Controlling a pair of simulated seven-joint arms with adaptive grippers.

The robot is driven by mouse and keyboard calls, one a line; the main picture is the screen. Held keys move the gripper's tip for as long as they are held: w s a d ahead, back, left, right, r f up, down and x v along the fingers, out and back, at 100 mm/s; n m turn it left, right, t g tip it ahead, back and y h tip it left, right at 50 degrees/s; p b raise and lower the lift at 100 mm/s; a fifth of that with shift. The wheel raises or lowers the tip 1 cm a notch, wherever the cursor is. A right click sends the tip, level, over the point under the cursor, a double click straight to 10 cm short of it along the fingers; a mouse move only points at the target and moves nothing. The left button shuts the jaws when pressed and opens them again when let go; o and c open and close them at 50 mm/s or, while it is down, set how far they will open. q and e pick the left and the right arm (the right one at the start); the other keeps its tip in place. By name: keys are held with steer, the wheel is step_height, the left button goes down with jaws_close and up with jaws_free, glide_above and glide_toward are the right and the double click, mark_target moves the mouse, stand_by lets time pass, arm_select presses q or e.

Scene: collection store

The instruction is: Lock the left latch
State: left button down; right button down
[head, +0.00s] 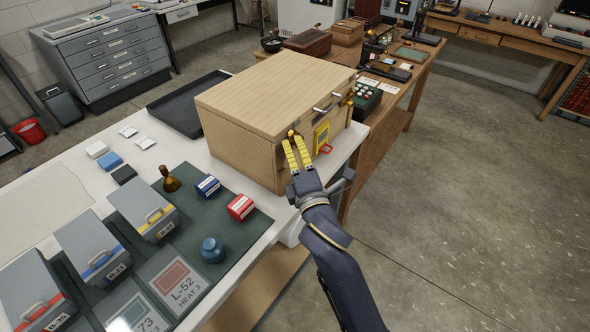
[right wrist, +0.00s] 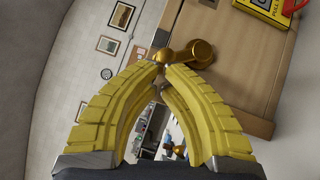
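The left latch (head: 292,133) is a small brass lever on the front of the pale wooden cabinet (head: 262,88). In the right wrist view the latch (right wrist: 199,52) shows a round boss with an arm reaching left toward my fingertips. My right gripper (head: 297,142) has yellow fingers. Its tips (right wrist: 165,69) come together right at the free end of the latch. I cannot tell whether they pinch that end or only touch it. The right latch (head: 350,99) is brass and sits farther along the same front. My left gripper is out of view.
A yellow label box (head: 321,134) with a red part is on the cabinet front, close right of my gripper. The white table (head: 235,267) holds grey cases, a green mat and small boxes left of my arm. Open floor (head: 460,200) lies to the right.

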steer(key=shift+w+r+m, duration=0.15)
steer(key=shift+r+m, duration=0.1)
steer(key=shift+m, duration=0.05)
steer(key=shift+w+d+r, duration=0.3)
steer(key=shift+w+r, duration=0.1)
steer(key=shift+r, duration=0.1)
stand_by(0.7)
steer(key=shift+w+d+r, duration=0.4)
steer(key=shift+w+r, duration=0.05)
stand_by(0.6)
steer(key=shift+s+a, duration=0.1)
